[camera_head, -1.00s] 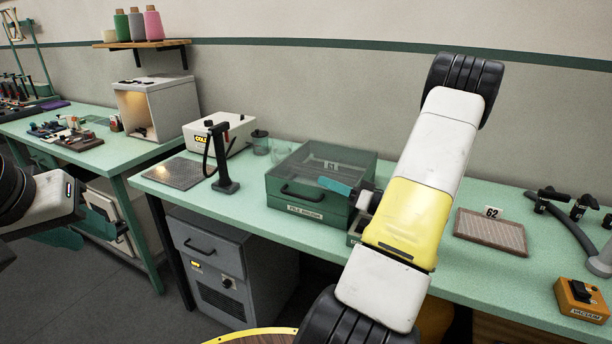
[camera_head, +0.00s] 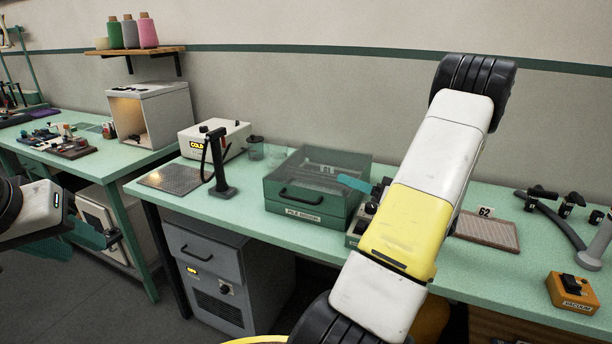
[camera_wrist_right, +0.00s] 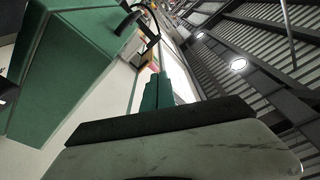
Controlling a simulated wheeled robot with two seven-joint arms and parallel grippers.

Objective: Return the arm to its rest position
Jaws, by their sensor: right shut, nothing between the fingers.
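My right arm, white with a yellow band (camera_head: 406,232), rises across the right middle of the head view. The teal tip of my right gripper (camera_head: 352,183) shows to the left of this arm, in front of the green box with a clear lid (camera_head: 285,190); I cannot tell if they touch. In the right wrist view the teal fingers (camera_wrist_right: 156,92) are together with nothing between them. My left gripper (camera_head: 92,238) is low at the left edge of the head view, partly dark, and its jaws are unclear.
The green bench (camera_head: 480,265) holds a black stand (camera_head: 219,175), a white box (camera_head: 230,137), a textured plate (camera_head: 485,231) and an orange vacuum switch box (camera_head: 573,292). A grey cabinet (camera_head: 205,270) stands below. A second bench (camera_head: 130,158) is at the left.

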